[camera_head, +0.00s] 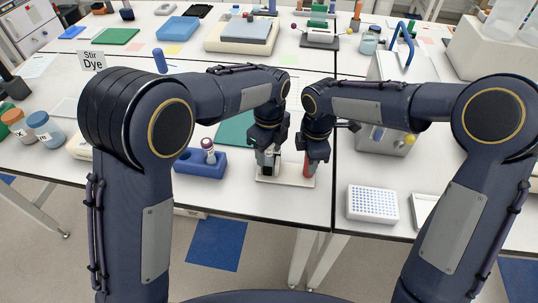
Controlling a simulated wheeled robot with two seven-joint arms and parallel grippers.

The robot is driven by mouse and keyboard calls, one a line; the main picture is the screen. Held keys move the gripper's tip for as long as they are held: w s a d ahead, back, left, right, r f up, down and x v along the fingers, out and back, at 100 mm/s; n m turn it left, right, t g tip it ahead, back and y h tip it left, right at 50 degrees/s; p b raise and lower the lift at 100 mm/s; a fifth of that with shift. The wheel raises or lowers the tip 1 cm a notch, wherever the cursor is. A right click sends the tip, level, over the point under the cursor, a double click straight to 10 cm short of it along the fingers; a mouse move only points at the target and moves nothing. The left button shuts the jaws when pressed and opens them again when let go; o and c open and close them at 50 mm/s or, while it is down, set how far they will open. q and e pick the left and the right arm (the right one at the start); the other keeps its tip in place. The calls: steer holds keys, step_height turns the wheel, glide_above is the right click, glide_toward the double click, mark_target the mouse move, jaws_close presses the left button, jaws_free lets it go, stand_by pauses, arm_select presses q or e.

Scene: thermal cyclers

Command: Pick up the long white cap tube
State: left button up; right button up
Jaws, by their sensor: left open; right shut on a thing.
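My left gripper (268,160) is open, pointing down over the left part of a small white tray (285,181). Something pale shows between its fingers, too small to tell whether it is the white cap tube. My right gripper (313,160) is just to its right, shut on a small red object (307,168) over the right part of the same tray. The gripper hides part of that object. A tube with a purple top (207,144) stands in a blue rack (202,164) to the left. No long white cap tube can be made out clearly.
A white well plate (372,204) lies to the right near the table's front edge. A green mat (234,130) lies behind the blue rack. Labelled jars (44,128) stand at far left. A grey machine with a blue handle (398,66) stands behind my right arm.

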arm_select(q)
steer(key=c, duration=1.1)
step_height(320, 180, up, 10)
steer(key=shift+r, duration=0.1)
arm_select(e)
steer(key=o, duration=1.1)
step_height(320, 180, up, 11)
steer(key=shift+f, duration=0.15)
steer(key=shift+r, duration=0.65)
